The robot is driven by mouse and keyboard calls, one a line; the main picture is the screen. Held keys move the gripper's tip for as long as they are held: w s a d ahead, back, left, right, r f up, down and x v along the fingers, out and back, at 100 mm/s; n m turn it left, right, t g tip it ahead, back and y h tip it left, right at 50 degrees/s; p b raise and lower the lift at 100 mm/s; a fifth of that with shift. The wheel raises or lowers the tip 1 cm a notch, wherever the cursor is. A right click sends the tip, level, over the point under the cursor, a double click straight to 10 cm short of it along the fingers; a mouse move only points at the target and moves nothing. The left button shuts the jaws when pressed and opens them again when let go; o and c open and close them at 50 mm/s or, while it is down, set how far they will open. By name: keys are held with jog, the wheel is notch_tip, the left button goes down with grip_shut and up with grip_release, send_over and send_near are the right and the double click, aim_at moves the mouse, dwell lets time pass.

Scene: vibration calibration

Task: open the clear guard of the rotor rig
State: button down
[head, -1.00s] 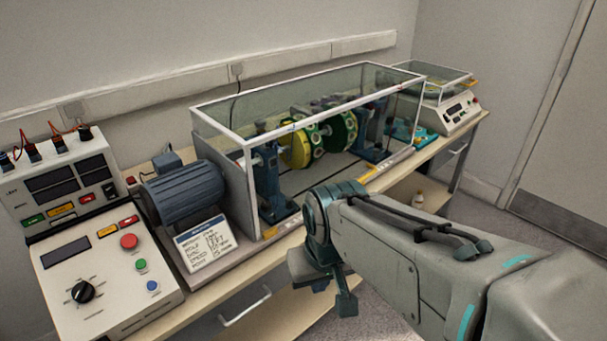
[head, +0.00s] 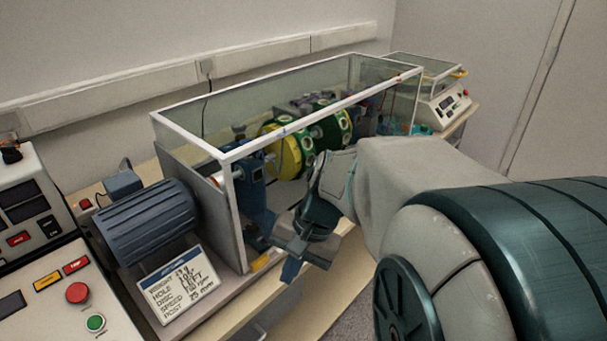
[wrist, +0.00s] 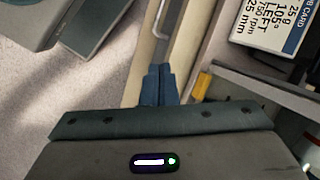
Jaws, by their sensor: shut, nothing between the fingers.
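The clear guard (head: 320,117) is a box of transparent panels with a white frame. It sits closed over the rotor rig, whose yellow disc (head: 281,158) and green disc (head: 332,127) show through the panels. My gripper (head: 290,270) is shut and empty, pointing down in front of the guard's front panel, near its left end. It appears apart from the guard and hides part of the lower front. In the wrist view the blue fingertips (wrist: 160,72) are together above the bench's front edge.
A blue motor (head: 148,222) and a printed card (head: 178,288) stand left of the guard. A control panel (head: 60,290) with buttons is at far left. A scale (head: 442,104) stands beyond the guard's right end. A drawer handle (wrist: 161,20) shows below the bench edge.

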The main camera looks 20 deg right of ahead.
jog(key=w+d+f+m+t+y+b, duration=0.3)
jog(key=w+d+f+m+b, duration=0.1)
jog(key=d+m, duration=0.2)
jog(key=w+d+f+m+t+y+b, duration=0.3)
jog(key=w+d+m+b, duration=0.1)
jog(key=d+m, duration=0.3)
jog(key=s+d+f+m+t+h+b, duration=0.1)
jog(key=d+f+m+t+h+b, duration=0.3)
jog(key=d, duration=0.6)
jog(key=s+d+r+m+t+y+b, duration=0.1)
jog(key=d+m+t+b, duration=0.1)
jog(key=d+m+t, duration=0.65)
jog(key=w+a+r+n+g+b, duration=0.1)
jog(key=w+r, duration=0.1)
jog(key=w, duration=0.3)
jog(key=w+a+r+n+g+b, duration=0.1)
jog(key=w+r, duration=0.1)
jog(key=w, duration=0.3)
jog(key=shift+a, duration=0.25)
